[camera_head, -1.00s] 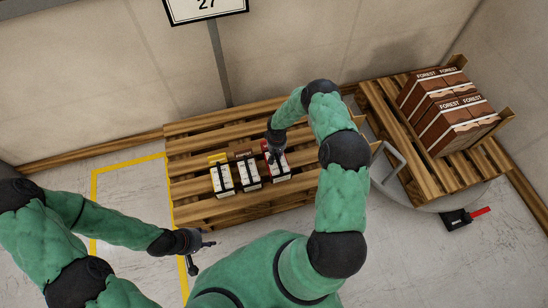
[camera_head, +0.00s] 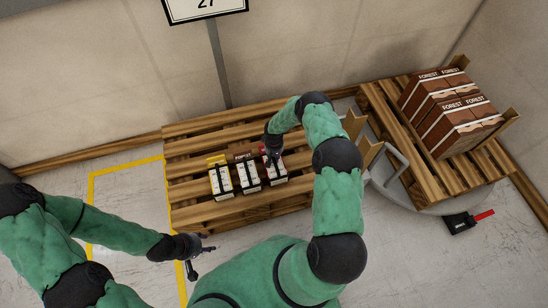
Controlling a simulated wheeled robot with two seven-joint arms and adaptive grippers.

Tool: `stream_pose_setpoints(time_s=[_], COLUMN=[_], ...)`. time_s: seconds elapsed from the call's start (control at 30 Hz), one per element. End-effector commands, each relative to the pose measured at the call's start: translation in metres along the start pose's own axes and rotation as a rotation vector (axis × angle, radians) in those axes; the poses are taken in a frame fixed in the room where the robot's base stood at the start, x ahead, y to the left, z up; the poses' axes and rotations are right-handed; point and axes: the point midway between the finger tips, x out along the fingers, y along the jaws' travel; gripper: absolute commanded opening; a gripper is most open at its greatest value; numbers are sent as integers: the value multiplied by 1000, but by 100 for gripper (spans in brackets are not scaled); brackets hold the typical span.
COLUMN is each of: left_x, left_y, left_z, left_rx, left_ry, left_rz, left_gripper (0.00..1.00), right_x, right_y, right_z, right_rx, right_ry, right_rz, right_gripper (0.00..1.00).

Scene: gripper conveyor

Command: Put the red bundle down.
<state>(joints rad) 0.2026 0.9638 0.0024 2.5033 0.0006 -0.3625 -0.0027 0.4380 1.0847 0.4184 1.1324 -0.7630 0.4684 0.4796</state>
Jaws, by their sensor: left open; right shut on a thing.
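The red bundle (camera_head: 277,176) is a small white-sided pack with red at its top, partly hidden by my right gripper. It is at the right end of a row of three packs on the middle wooden pallet (camera_head: 190,212). My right gripper (camera_head: 273,160) is shut on its top. The bundle is close beside a brown-topped bundle (camera_head: 247,174); I cannot tell whether its base touches the slats. My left gripper (camera_head: 203,258) is open and empty, over the floor at the lower left, away from the pallet.
A yellow-topped bundle (camera_head: 221,181) stands at the row's left end. A second pallet (camera_head: 405,170) at the right holds stacked brown FOREST boxes (camera_head: 450,112). A black tool with a red handle (camera_head: 463,222) lies on the floor.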

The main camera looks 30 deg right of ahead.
Motion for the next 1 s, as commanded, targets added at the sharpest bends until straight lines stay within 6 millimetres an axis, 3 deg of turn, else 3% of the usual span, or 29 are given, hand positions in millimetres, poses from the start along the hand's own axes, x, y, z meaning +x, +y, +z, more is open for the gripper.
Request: stream_pose_setpoints(time_s=[0.07,0.1,0.17,0.2,0.63,1.0], left_x=[0,0,0,0,-3,-31], left_y=[0,0,0,0,1,11], left_z=[0,0,0,0,0,1], left_rx=[0,0,0,0,0,0], left_ry=[0,0,0,0,0,0], left_rz=[0,0,0,0,0,0], left_gripper=[47,47,47,47,47,47], right_x=[0,2,2,2,-7,-77], right_y=[0,0,0,0,0,0], right_z=[-1,1,1,1,0,0], right_rx=[0,0,-1,-1,-1,0], right_ry=[2,-1,-1,-1,0,1], right_rz=[1,0,0,0,0,0], right_gripper=[0,26,43,47,47,47])
